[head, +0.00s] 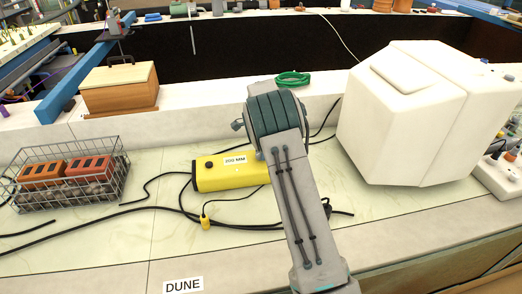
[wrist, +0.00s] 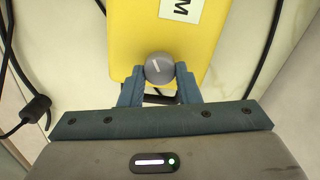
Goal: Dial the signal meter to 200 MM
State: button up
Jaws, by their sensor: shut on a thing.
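The signal meter (head: 215,174) is a yellow box lying on the pale bench top, with a white label reading "200 MM" (head: 235,160). It also shows in the wrist view (wrist: 140,40), where part of the label is cut off at the top. A round grey dial knob (wrist: 159,68) with a white pointer line sits on the meter's near end. The pointer leans slightly from upright, its top to the left. My gripper (wrist: 158,78) is shut on the knob, one blue finger on each side. In the head view my arm hides the gripper and the meter's right end.
A wire basket (head: 70,176) with orange bricks stands at the left. A large white block-shaped housing (head: 400,130) stands close on the right. Black cables (head: 140,206) run over the bench around the meter. A wooden box (head: 118,90) and green coil (head: 292,79) are behind.

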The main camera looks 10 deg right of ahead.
jog(key=o, duration=1)
jog(key=shift+r, duration=0.1)
notch_tip(320, 180, up, 14)
jog(key=shift+f+b, duration=0.2)
jog(key=shift+b, duration=0.1)
